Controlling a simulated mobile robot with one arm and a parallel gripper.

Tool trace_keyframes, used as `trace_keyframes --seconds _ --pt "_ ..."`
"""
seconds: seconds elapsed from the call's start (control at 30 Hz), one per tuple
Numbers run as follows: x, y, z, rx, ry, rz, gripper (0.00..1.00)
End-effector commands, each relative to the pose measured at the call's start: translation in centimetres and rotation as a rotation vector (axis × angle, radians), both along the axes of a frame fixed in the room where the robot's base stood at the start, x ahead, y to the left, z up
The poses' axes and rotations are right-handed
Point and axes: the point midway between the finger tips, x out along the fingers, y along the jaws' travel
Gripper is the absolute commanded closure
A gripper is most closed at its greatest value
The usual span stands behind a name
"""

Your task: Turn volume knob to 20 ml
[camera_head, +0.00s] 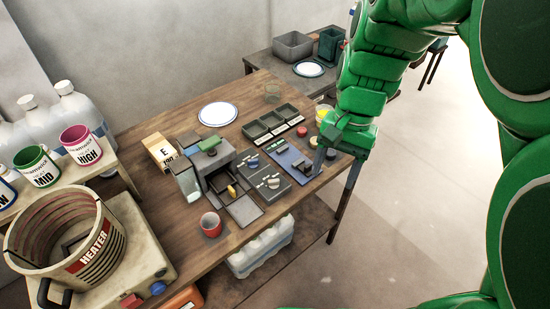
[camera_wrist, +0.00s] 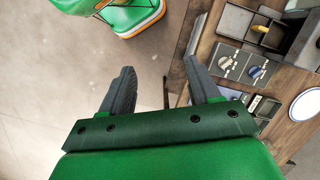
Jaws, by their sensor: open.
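The knob shows in the wrist view too, at right (camera_wrist: 257,72). I cannot read the scales or tell which knob is for volume. My gripper (camera_wrist: 160,68) is open and empty, its fingers apart, over the table's right edge. In the head view it is right of the panels, touching neither knob.
A three-part dark tray (camera_head: 271,121) and a white plate (camera_head: 217,113) are behind. A heater pot (camera_head: 62,235) stands at left. The floor at right is clear.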

Motion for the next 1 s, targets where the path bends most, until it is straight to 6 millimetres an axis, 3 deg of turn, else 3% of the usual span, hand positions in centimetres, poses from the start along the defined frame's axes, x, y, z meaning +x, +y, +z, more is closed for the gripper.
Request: trace_keyframes --seconds 0.1,0.6,1.0 --pt "2.3 0.8 -0.6 -0.01 0.008 0.05 0.38" --pt "9.9 5.6 -4.5 -0.039 0.06 0.292 0.38" --pt "14.0 11.5 -9.6 -0.04 0.113 0.519 0.38"
